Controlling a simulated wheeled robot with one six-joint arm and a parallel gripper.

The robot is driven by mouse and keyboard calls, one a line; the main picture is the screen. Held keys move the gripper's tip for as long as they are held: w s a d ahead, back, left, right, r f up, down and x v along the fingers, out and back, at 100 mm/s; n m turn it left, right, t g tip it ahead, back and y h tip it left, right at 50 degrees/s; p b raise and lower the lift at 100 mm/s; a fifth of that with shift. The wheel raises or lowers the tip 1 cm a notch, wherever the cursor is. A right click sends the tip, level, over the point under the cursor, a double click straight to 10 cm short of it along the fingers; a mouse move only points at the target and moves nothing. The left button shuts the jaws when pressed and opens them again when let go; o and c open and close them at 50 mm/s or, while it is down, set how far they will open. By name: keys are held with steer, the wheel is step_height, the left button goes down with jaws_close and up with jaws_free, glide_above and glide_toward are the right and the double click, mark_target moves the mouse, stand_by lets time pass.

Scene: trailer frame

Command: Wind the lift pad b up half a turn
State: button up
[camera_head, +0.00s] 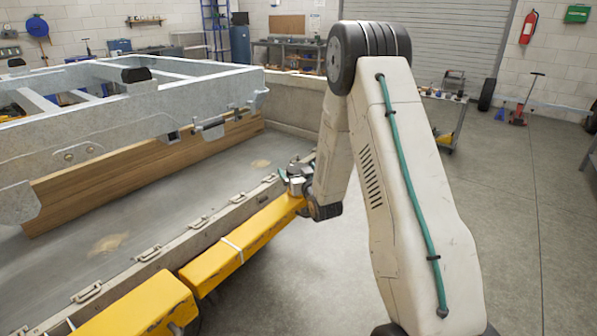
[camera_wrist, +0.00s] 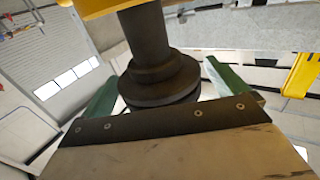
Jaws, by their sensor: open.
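The lift pad (camera_wrist: 158,72) shows in the wrist view as a dark round stem with wider stepped discs, next to a yellow part (camera_wrist: 95,8) at the picture's top. I cannot tell from a label that it is pad b. My gripper (camera_wrist: 163,74) is open, with one green finger on each side of the discs. Gaps show beside the discs, and I cannot tell whether either finger touches. In the head view my gripper (camera_head: 298,180) is at the far end of the yellow lift arm (camera_head: 245,240), partly hidden by my forearm, and the pad cannot be made out there.
The grey trailer frame (camera_head: 110,115) stands at the left, above a wooden board (camera_head: 150,160). A low rail with handles (camera_head: 190,240) runs alongside the yellow arm. A small cart (camera_head: 447,110) stands behind my arm.

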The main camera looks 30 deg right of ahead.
steer(key=shift+w, duration=0.25)
steer(key=shift+c, duration=0.4)
steer(key=c, duration=0.9)
steer(key=shift+n+y, duration=0.4)
steer(key=shift+y, duration=0.2)
